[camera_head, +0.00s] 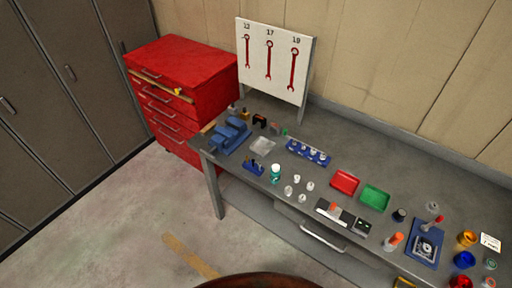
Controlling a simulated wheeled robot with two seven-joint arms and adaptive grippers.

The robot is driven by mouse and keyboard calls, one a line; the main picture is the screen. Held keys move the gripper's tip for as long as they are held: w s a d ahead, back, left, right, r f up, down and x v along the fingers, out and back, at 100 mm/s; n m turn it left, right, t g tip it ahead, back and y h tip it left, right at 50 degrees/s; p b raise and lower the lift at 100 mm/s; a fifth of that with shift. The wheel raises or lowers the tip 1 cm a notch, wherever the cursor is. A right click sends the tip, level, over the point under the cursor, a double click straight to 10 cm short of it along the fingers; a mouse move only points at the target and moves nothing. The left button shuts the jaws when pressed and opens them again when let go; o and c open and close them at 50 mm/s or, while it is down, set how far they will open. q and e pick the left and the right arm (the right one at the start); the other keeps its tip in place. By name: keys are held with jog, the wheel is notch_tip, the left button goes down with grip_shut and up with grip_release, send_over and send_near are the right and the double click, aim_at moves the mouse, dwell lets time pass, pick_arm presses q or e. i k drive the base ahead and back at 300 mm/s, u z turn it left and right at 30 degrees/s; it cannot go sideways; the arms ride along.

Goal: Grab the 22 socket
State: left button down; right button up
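Several small silver sockets stand loose on the grey workbench (350,160). One socket (297,179) and another (310,186) are at the back of this group; a third (288,190) is nearer the front edge. A blue socket rail (308,152) behind them holds several more silver pieces. No size marks are readable, so I cannot tell which is the 22 socket. Neither of my grippers shows in the head view.
A red tray (344,183) and a green tray (375,197) lie right of the sockets. A teal bottle (275,173) stands close on their left. A blue vise (230,135) is at the bench's left end, beside a red tool cabinet (185,75).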

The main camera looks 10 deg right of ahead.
aim_at(313, 151)
jog(key=u, duration=0.75)
jog(key=i, duration=1.65)
jog(key=z, duration=0.1)
